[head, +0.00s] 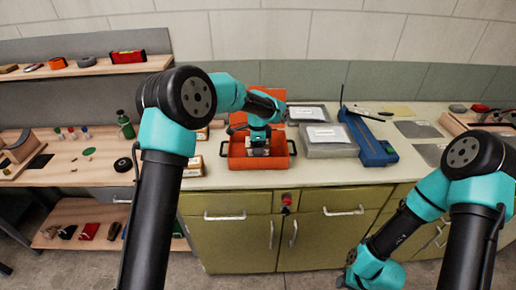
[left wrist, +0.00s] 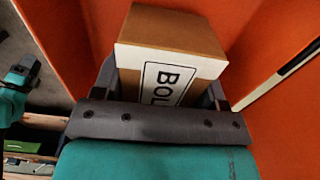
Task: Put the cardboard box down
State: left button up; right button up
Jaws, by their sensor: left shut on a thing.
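The cardboard box (left wrist: 172,62) is brown with a white label reading "BOL", partly cut off by the gripper. My left gripper (left wrist: 165,100) is shut on it, with a dark finger at each side. In the head view my left gripper (head: 258,150) points down inside the open orange toolbox (head: 237,163), and the box is mostly hidden there. Orange walls stand on both sides of the box in the left wrist view. I cannot tell whether the box touches the toolbox floor. My right arm hangs low at the right, its gripper unclear at the lower edge.
Small labelled boxes (head: 194,166) stand left of the toolbox. Grey lidded cases (head: 328,140) and a blue tool (head: 370,140) lie to its right. A green bottle (head: 125,125) stands on the wooden bench at the left. Green cabinets (head: 235,236) are below the counter.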

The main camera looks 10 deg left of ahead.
pick_arm(q)
jog(key=shift+f, duration=0.5)
jog(key=shift+f, duration=0.1)
jog(key=o, duration=1.2)
notch_tip(320, 180, up, 12)
jog(key=shift+r, duration=0.1)
